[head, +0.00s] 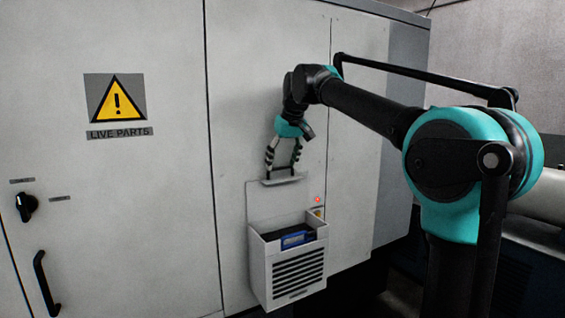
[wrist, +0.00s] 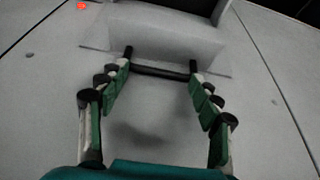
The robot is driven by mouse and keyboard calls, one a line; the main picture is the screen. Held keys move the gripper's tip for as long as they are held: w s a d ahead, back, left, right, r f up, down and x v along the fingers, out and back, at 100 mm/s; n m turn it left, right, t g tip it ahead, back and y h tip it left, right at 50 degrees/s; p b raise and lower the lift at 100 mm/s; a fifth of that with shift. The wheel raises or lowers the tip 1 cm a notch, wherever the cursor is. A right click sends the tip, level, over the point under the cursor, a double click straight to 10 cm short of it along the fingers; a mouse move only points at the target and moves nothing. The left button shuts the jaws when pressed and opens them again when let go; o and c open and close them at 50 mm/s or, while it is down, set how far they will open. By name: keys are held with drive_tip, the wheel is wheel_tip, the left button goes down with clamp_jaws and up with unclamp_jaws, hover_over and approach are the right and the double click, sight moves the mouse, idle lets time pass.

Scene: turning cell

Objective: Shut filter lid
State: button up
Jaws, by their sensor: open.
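The filter lid (head: 275,204) is a pale flat panel standing up, open, against the cabinet above the louvred filter box (head: 297,279). A blue-fronted filter (head: 296,239) shows inside the open box. A dark bar, seemingly the lid's handle (wrist: 160,71), runs across near the lid's edge in the wrist view, where the lid (wrist: 150,38) also shows. My gripper (head: 283,174) is open at the lid's top edge. In the wrist view its spread fingers (wrist: 161,60) reach to either side of the bar; I cannot tell whether they touch it.
A red light (head: 317,199) glows on the cabinet (head: 230,130) right of the lid. At left are a warning sign (head: 116,100), a black rotary switch (head: 26,206) and a door handle (head: 46,284). The cabinet face around the lid is mostly flat and clear.

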drive_tip(key=shift+s, duration=0.1)
drive_tip(key=c, duration=1)
drive_tip(key=shift+d, duration=0.1)
clamp_jaws()
